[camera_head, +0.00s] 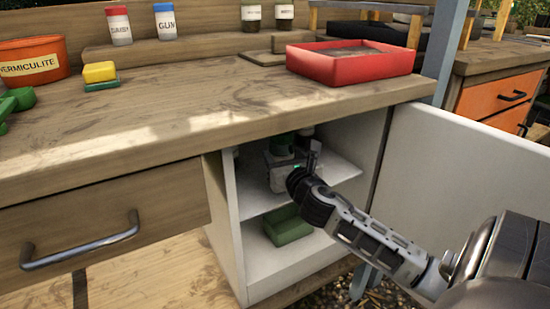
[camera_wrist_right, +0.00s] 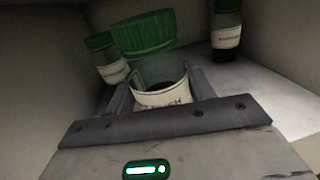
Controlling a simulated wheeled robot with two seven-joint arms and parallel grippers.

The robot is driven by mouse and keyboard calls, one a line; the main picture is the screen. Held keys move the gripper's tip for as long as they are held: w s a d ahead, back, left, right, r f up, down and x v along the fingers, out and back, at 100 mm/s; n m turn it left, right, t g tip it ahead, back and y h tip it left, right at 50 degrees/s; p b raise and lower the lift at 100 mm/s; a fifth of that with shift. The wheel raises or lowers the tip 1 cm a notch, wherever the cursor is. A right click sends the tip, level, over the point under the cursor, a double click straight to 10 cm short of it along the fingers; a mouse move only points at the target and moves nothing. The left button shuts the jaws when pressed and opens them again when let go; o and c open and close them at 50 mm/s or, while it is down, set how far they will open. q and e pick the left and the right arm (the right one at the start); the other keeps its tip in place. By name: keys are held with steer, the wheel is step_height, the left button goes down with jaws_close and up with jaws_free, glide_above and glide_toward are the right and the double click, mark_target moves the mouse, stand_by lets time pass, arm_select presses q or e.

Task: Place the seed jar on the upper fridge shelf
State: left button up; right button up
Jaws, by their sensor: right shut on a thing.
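In the wrist view the seed jar (camera_wrist_right: 160,88), clear with a green lid and a white label, stands between the two fingers of my right gripper (camera_wrist_right: 162,92), which is shut on it. In the head view the jar's green lid (camera_head: 281,145) shows inside the open fridge under the bench, and my right gripper (camera_head: 284,172) reaches in at upper shelf (camera_head: 342,167) level. The jar's base is hidden, so I cannot tell whether it touches the shelf. My left gripper is not in view.
Two other green-lidded jars stand in the fridge, one at left (camera_wrist_right: 110,66) and one at right (camera_wrist_right: 227,30) in the wrist view. A green tray (camera_head: 287,228) sits on the lower level. The white door (camera_head: 460,180) stands open at right; the bench top overhangs the opening.

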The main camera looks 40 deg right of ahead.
mark_target(275, 153)
steer(key=shift+x, duration=0.75)
steer(key=b+x, duration=0.1)
steer(key=x, duration=0.1)
steer(key=shift+w+d, duration=0.15)
steer(key=shift+w, duration=0.25)
steer(key=shift+f+b, duration=0.6)
steer(key=shift+f, duration=0.15)
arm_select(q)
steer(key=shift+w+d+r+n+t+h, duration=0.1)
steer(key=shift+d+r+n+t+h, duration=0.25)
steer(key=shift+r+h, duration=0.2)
arm_select(e)
steer(key=shift+f, duration=0.1)
steer(key=o, duration=1.2)
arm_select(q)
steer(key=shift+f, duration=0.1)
